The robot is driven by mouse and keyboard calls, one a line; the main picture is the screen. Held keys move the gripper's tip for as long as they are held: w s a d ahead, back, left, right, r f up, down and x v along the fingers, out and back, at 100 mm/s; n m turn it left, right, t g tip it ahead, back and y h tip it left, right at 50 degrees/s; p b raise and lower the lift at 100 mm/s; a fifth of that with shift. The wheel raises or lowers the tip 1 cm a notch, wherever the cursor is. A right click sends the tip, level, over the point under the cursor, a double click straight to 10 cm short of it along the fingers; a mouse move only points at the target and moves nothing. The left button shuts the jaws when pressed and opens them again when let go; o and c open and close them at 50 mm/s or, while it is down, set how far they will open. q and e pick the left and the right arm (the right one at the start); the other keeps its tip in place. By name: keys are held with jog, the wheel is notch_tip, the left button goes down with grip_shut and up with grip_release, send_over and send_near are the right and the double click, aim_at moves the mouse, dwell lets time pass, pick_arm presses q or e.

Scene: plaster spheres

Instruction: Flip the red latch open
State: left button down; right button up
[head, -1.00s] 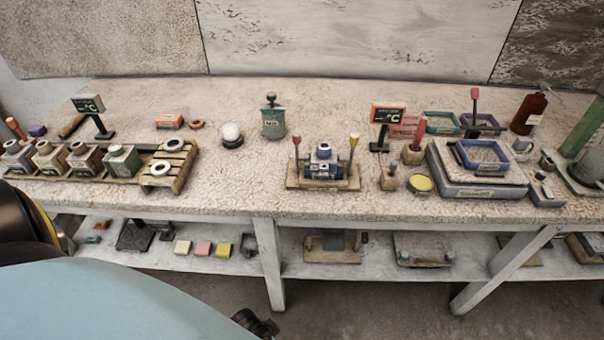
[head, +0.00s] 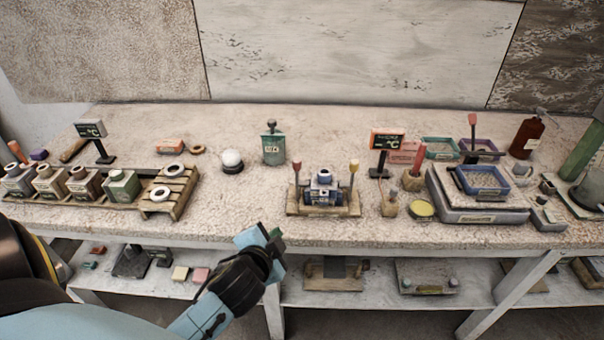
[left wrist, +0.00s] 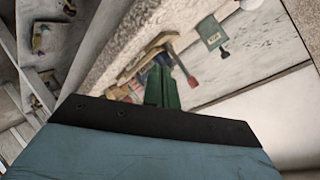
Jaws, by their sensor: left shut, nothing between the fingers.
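A small blue-grey device (head: 323,187) stands on a wooden board (head: 340,210) near the front edge of the bench. A red-tipped lever (head: 297,167) stands upright at its left, and a yellow-tipped lever (head: 354,168) stands upright at its right. The red-tipped one looks like the red latch. My left gripper (head: 277,236) is shut and empty, in front of the bench edge, below and left of the device and apart from it. In the left wrist view its green fingers (left wrist: 163,88) point towards the bench and partly cover things there. My right gripper is not in view.
A green canister (head: 272,146) and a white ball on a dark base (head: 232,161) stand behind, to the left. A wooden pallet (head: 180,195) with rings is farther left. A display (head: 387,142) and a red-topped stick (head: 419,158) stand right. Bench top between pallet and device is clear.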

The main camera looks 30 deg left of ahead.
pick_arm(q)
jog(key=w+r+m+t+h, duration=0.3)
jog(key=w+r+m+t, duration=0.2)
jog(key=w+m, duration=0.3)
jog(key=shift+d+r+m+t, duration=0.2)
jog(key=shift+m+t, duration=0.5)
jog(key=shift+m, duration=0.5)
jog(key=shift+w, duration=0.2)
jog(key=w, duration=1)
jog(key=shift+a+r, duration=0.2)
jog(key=shift+a, duration=0.1)
jog(key=shift+s+a+f+p, duration=0.1)
jog(key=shift+s+a, duration=0.2)
jog(key=shift+a, duration=0.3)
jog(key=shift+s+a+p, duration=0.1)
jog(key=shift+s+a, duration=0.2)
jog(key=shift+a, duration=0.35)
jog(key=shift+s+a+f+p, duration=0.1)
jog(key=shift+s+a, duration=0.2)
jog(key=shift+a, duration=0.3)
